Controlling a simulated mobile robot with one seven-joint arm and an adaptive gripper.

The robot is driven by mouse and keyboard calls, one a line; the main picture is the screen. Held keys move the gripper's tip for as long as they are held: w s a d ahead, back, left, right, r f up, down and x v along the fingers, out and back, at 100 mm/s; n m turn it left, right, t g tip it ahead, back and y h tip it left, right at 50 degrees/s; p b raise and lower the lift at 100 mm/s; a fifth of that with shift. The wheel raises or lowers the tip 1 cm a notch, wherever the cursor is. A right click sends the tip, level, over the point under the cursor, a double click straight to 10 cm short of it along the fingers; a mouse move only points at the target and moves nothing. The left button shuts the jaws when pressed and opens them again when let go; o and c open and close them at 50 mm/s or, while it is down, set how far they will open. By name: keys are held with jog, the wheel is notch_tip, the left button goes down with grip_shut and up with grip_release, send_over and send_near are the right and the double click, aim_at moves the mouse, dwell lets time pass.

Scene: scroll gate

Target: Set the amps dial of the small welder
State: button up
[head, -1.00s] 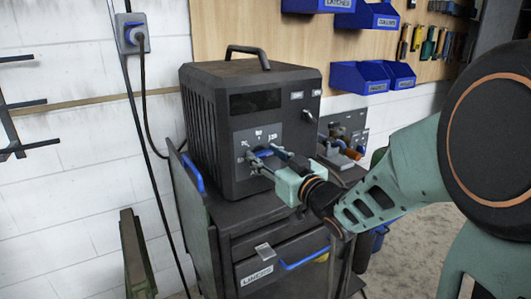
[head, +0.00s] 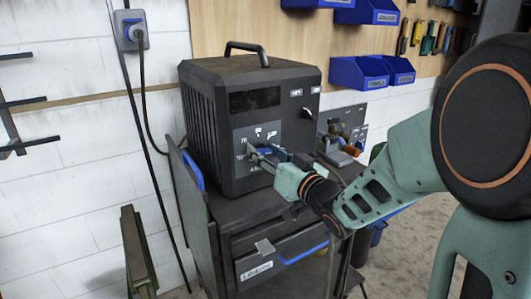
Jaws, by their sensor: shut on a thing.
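The small welder (head: 207,125) is a dark box with a top handle, standing on a dark cart. My gripper (head: 266,154) reaches in from the right and is shut on the amps dial at the middle of this panel. The fingers hide most of the dial, so its pointer setting cannot be read. A bit of blue shows at the fingers.
A small switch (head: 307,113) sits on the welder's upper right front. A cart drawer (head: 262,266) with a blue handle is below. A cable hangs at the left from a wall socket (head: 131,31). Blue bins (head: 358,77) and other equipment stand behind at the right.

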jog(key=o, duration=1.2)
jog(key=shift+c, duration=0.2)
jog(key=v, duration=0.7)
jog(key=shift+s+d, duration=0.15)
jog(key=shift+s, duration=0.05)
